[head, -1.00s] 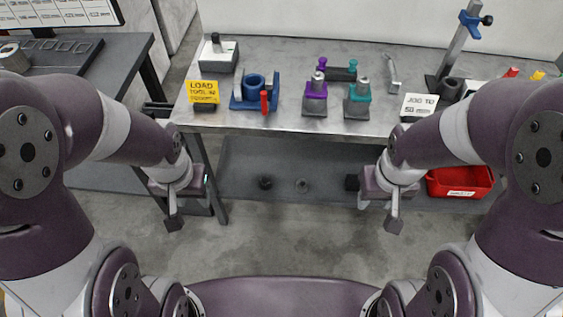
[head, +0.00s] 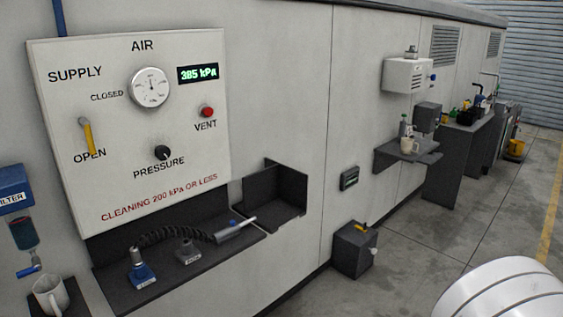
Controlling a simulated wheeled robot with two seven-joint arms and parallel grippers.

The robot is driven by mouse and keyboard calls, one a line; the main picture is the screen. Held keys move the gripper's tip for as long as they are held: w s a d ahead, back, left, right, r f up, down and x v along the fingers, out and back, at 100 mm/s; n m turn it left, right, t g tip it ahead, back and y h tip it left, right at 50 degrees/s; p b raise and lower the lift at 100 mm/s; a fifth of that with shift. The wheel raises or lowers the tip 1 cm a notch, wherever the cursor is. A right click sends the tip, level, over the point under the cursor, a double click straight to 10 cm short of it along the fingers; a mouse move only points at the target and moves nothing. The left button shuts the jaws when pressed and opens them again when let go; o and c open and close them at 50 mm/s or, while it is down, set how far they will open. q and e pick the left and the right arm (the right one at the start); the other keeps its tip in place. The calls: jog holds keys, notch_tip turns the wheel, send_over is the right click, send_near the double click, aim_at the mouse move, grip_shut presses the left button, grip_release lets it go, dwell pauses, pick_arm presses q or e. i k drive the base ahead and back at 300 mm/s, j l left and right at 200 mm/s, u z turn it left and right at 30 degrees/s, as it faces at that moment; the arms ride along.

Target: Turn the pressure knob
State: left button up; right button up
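The black pressure knob (head: 162,153) is on the white air panel (head: 120,190) at the left of the head view, above the word PRESSURE. The panel's display (head: 198,73) reads 385 kPa. A round gauge (head: 150,87) sits above the knob, and a red vent button (head: 207,112) is to its right. A yellow supply lever (head: 87,135) hangs down at the word OPEN. Red print on the panel says cleaning 200 kPa or less. Neither of my grippers is in view; only a white rounded part shows at the bottom right.
A dark shelf (head: 215,268) under the panel holds a coiled hose with a nozzle (head: 235,230) and fittings. A mug (head: 50,295) stands at the lower left. A dark box (head: 354,250) is on the floor along the wall. Open floor lies to the right.

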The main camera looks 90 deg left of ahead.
aim_at(161, 152)
jog(key=u, duration=3.6)
